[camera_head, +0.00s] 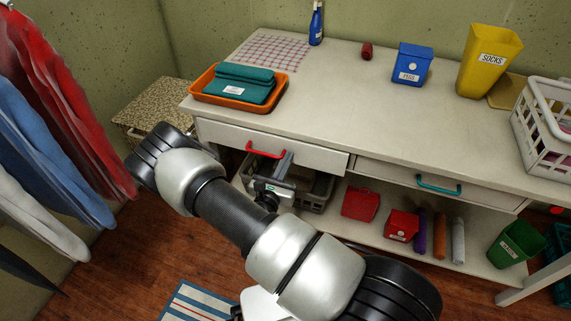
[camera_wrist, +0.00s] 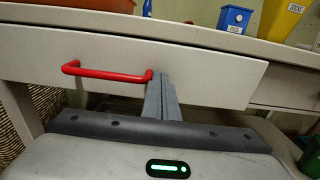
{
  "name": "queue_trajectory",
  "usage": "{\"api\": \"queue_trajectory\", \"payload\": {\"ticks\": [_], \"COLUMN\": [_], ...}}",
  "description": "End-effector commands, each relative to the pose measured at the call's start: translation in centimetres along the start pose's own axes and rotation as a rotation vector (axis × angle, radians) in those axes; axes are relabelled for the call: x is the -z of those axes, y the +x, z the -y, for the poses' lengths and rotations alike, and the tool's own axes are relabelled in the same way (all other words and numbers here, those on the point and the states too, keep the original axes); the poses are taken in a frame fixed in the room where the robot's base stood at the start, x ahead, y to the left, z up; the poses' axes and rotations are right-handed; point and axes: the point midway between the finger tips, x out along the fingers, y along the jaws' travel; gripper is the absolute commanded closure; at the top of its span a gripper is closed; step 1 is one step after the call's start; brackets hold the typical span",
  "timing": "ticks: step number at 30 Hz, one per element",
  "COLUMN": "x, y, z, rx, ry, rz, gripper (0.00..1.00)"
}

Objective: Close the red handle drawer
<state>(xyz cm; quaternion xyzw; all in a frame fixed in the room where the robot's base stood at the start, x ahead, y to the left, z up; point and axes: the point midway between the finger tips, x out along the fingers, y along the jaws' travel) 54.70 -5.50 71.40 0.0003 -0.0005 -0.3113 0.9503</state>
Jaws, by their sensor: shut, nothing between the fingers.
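The red handle (camera_head: 265,150) is on the front of the left drawer (camera_head: 310,156) under the white tabletop. In the wrist view the red handle (camera_wrist: 105,72) sits left of my fingers, on the pale drawer front (camera_wrist: 215,78). That front appears to stand slightly proud of the neighbouring drawer front; the exact gap is hard to judge. My gripper (camera_head: 286,158) is shut and empty, its fingers (camera_wrist: 160,76) pointing at the drawer front just right of the handle's right end. I cannot tell whether the fingertips touch the front.
The right drawer (camera_head: 400,176) has a teal handle (camera_head: 438,186). A lower shelf holds a grey basket (camera_head: 318,190), red boxes (camera_head: 360,204) and rolls. An orange tray (camera_head: 208,82) with teal cloths is on top. Hanging clothes (camera_head: 50,120) are at the left.

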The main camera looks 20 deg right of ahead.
Motion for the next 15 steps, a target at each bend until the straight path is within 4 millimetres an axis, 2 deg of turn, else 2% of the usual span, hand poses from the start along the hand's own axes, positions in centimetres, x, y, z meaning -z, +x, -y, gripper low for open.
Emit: {"api": "queue_trajectory", "payload": {"ticks": [7,15], "x": [0.0,0.1], "y": [0.6,4.6], "z": [0.0,0.0], "rx": [0.001,0.0], "ry": [0.001,-0.001], "rz": [0.001,0.0], "gripper": [1.0,1.0]}}
